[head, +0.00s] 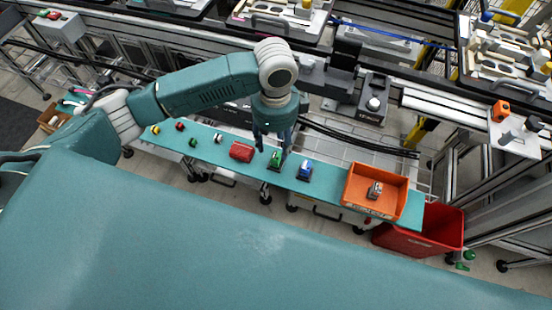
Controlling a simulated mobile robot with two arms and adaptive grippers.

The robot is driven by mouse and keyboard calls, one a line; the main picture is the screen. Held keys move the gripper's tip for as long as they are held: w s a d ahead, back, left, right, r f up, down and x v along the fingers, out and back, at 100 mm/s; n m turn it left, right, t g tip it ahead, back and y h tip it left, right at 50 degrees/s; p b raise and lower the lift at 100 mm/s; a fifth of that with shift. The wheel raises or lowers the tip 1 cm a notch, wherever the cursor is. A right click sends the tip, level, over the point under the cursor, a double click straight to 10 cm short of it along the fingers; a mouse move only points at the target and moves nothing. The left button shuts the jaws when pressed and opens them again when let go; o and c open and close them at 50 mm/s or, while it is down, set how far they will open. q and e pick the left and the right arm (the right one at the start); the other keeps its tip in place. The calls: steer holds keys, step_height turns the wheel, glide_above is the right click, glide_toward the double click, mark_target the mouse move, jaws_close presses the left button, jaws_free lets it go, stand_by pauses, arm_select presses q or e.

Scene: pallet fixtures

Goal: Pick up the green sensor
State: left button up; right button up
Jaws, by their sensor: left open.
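A green sensor (275,160) stands on the narrow teal shelf (330,185), between a red box and a blue item. My left gripper (272,147) points down just above and over it, with its fingers apart. The fingers partly cover the view of the sensor, and I cannot tell whether they touch it. My right gripper is not in view.
The red box (241,151) and the blue item (304,169) stand close on either side. Several small coloured parts, one a green piece (193,143), lie further left. An orange tray (352,199) holds a grey part (375,189). A red bin (440,231) stands below right.

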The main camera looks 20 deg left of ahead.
mark_target(276, 155)
arm_select(q)
step_height(276, 155, down, 8)
steer(key=shift+w+d+r, duration=0.1)
steer(key=shift+r, duration=0.05)
stand_by(0.3)
steer(key=shift+c, duration=0.5)
jaws_close()
